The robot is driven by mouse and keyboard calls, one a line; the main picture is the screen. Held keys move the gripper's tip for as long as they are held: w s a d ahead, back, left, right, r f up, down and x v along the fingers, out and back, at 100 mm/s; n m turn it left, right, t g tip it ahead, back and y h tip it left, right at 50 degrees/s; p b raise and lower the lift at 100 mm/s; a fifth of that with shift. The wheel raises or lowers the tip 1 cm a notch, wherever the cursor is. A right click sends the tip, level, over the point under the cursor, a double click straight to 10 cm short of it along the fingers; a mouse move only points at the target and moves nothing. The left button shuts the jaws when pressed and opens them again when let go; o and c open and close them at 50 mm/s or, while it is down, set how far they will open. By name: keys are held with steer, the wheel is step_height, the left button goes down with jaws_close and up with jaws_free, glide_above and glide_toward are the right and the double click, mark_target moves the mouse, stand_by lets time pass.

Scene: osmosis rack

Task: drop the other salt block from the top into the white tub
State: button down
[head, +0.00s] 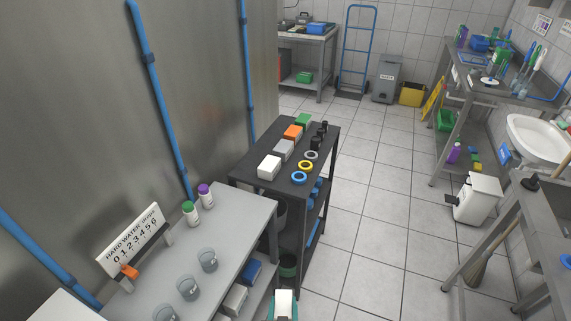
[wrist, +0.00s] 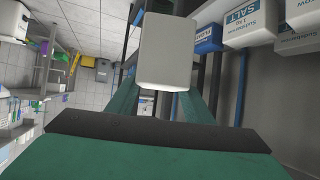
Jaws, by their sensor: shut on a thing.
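My gripper (head: 283,308) is at the bottom of the head view, beside the front end of the grey bench. It is shut on a plain white block (head: 284,300). In the wrist view the white block (wrist: 165,52) sits between the green fingers and sticks out beyond them. Packs printed with the word salt (wrist: 250,30) stand on the bench's lower shelf at the right of the wrist view. I cannot tell for sure which thing is the white tub; a white flat-topped thing (head: 55,306) shows only partly at the bottom left.
A dark rack (head: 312,150) beyond the bench carries white, grey, orange and green blocks and several rings. Grey cups (head: 208,260) and two small bottles (head: 190,211) stand on the bench (head: 232,218). A white pedal bin (head: 478,200) stands right. The tiled floor between is clear.

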steer(key=shift+w+d+f, duration=0.1)
steer(key=shift+d+f, duration=0.1)
steer(key=shift+f, duration=0.35)
steer(key=shift+w+d+f, duration=0.1)
steer(key=shift+d+f, duration=0.05)
steer(key=shift+f, duration=0.35)
